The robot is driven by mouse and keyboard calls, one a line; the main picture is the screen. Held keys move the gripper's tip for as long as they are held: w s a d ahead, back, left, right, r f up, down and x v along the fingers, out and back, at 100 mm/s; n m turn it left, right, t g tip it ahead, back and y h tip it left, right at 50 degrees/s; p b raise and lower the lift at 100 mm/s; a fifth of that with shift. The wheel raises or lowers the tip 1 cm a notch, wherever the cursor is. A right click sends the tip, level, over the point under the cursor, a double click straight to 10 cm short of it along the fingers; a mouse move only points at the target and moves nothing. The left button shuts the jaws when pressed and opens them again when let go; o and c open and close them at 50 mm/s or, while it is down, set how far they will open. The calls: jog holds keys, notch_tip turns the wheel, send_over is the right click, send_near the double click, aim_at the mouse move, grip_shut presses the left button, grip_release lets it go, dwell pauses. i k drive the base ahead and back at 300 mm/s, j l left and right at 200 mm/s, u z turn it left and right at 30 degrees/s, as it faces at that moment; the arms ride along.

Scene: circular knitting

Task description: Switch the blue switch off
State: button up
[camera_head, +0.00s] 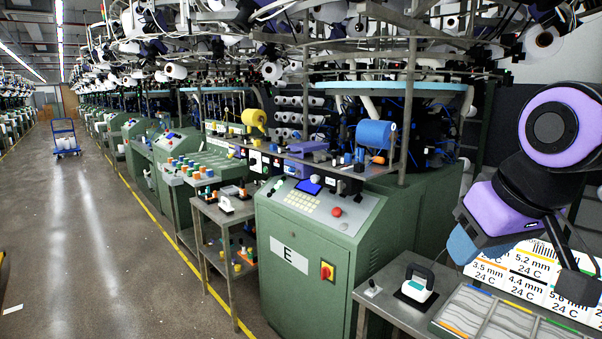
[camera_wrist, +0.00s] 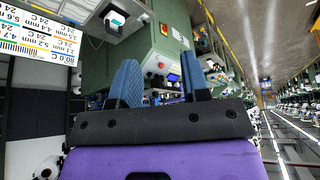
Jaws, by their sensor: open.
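No part that I can name for certain as the blue switch stands out. Small blue pieces (camera_head: 359,156) sit on the shelf behind the green cabinet marked E (camera_head: 312,270), too small to tell apart.
A metal table (camera_head: 390,308) at the front right holds a black-handled white device (camera_head: 416,288), a small lever piece (camera_head: 373,288) and a sectioned tray (camera_head: 490,315). A cart (camera_head: 222,212) with small parts stands left of the cabinet.

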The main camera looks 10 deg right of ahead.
aim_at(296, 171)
jog(key=i+j, duration=0.3)
jog(key=i, duration=0.15)
jog(key=i+j+u, duration=0.1)
jog(key=i+j, duration=0.15)
jog(key=i, duration=0.15)
jog(key=i+j, duration=0.3)
jog(key=i, duration=0.15)
jog(key=i+j+u, duration=0.1)
jog(key=i+j, duration=0.15)
jog(key=i, duration=0.2)
jog(key=i+j, duration=0.2)
jog(key=i, duration=0.25)
